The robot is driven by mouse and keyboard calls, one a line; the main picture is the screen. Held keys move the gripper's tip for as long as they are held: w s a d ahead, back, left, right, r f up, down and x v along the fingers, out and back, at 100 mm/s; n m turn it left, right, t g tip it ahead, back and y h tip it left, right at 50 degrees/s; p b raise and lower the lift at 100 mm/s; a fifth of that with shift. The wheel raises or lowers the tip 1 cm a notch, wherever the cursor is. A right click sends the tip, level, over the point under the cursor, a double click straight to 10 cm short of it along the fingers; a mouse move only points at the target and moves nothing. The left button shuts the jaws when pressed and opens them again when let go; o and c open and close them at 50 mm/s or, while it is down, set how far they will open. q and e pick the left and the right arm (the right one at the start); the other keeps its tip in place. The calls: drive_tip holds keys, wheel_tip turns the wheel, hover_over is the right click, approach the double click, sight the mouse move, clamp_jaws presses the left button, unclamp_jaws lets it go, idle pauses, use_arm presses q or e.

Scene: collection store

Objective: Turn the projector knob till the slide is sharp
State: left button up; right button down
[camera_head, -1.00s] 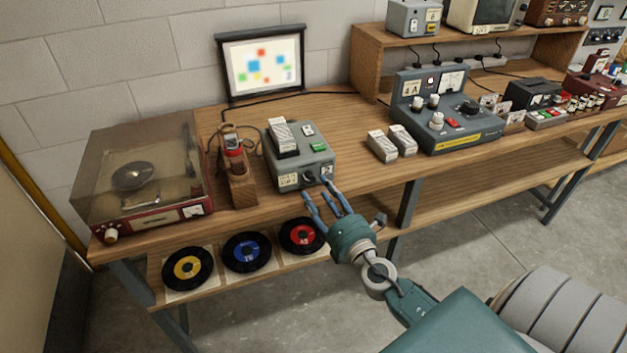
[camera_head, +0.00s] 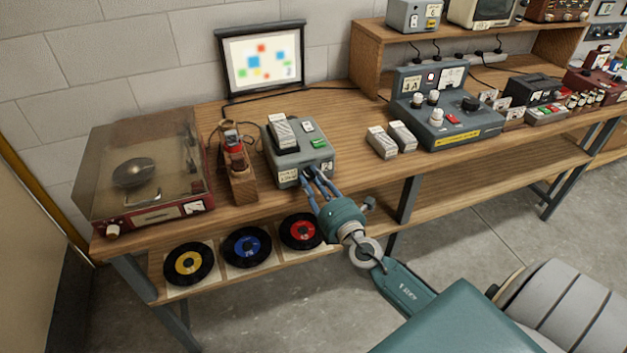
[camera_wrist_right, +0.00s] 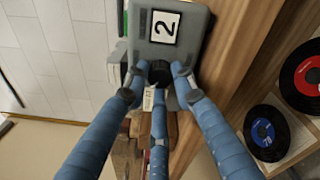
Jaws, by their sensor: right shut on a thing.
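The grey slide projector (camera_head: 298,160) stands on the wooden bench, with a grey slide holder and a green button on top. My right gripper (camera_head: 311,178) reaches its front face and is shut on the black projector knob (camera_wrist_right: 160,72), which shows between the blue fingers in the wrist view. The small screen (camera_head: 262,63) behind shows the slide as coloured squares on white, with slightly soft edges. My left gripper is not in view.
A record player (camera_head: 140,175) with a clear lid and a wooden stand (camera_head: 239,180) are left of the projector. Two small grey boxes (camera_head: 391,139) and a control console (camera_head: 450,115) are to the right. Records (camera_head: 245,248) lie on the shelf below.

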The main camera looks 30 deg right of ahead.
drive_tip(key=m+b, duration=0.2)
drive_tip(key=b, duration=0.1)
drive_tip(key=shift+f+m, duration=0.3)
drive_tip(key=shift+m, duration=0.1)
drive_tip(key=shift+r+m, duration=0.15)
drive_tip(key=shift+m, duration=0.35)
drive_tip(key=c, duration=1.4)
unclamp_jaws()
drive_tip(key=shift+r, duration=0.1)
drive_tip(key=shift+c, duration=0.2)
drive_tip(key=shift+s, duration=0.25)
drive_tip(key=s+a, duration=0.2)
drive_tip(key=s, duration=0.9)
drive_tip(key=shift+s+f, duration=0.2)
drive_tip(key=shift+s, duration=0.05)
